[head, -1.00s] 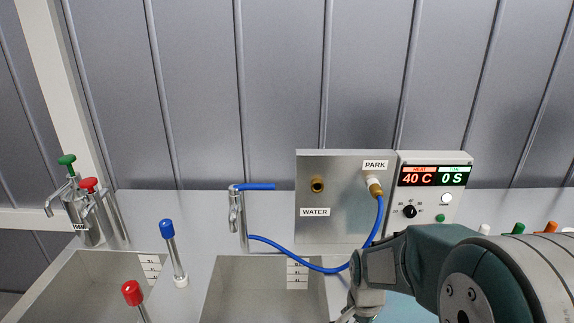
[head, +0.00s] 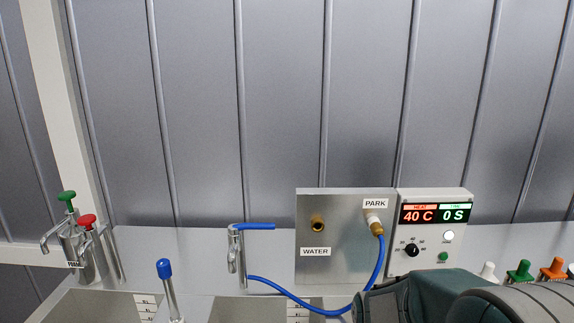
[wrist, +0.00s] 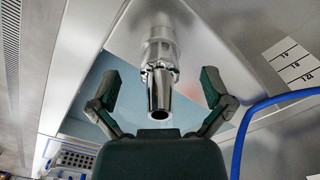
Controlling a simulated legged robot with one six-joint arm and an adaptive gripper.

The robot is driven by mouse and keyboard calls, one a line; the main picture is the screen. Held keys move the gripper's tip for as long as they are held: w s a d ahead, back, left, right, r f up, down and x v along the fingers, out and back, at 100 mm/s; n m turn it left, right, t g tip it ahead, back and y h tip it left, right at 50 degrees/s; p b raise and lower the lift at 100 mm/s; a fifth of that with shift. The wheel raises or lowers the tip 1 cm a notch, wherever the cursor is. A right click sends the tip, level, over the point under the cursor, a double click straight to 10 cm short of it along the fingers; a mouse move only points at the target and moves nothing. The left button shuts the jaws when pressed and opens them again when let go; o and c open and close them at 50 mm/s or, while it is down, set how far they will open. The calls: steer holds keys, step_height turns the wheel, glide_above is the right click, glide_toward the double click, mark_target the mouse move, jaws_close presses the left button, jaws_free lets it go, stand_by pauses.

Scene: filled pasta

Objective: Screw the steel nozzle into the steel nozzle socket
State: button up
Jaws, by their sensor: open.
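In the wrist view a shiny steel nozzle (wrist: 160,90), tapered with a dark open end, points toward the camera. Behind it, in line with it, is a ribbed, paler fitting (wrist: 158,40); I cannot tell whether this is the steel nozzle socket or how the two are joined. My gripper (wrist: 160,92) is open, with one dark green finger on each side of the nozzle and gaps on both sides.
A blue hose (head: 290,294) runs from the tap (head: 236,250) to the PARK fitting (head: 375,222) on a steel panel (head: 340,265). It also passes right of my gripper in the wrist view (wrist: 245,125). A control box (head: 425,262) stands right of the panel. Sink basins lie below.

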stand_by(0.5)
steer(key=shift+r, duration=3.5)
steer(key=shift+r, duration=0.1)
step_height(320, 180, up, 12)
steer(key=f, duration=0.1)
steer(key=s+n+t, duration=0.5)
steer(key=s+n, duration=0.4)
steer(key=s, duration=0.5)
steer(key=shift+t, duration=0.3)
steer(key=shift+r, duration=0.1)
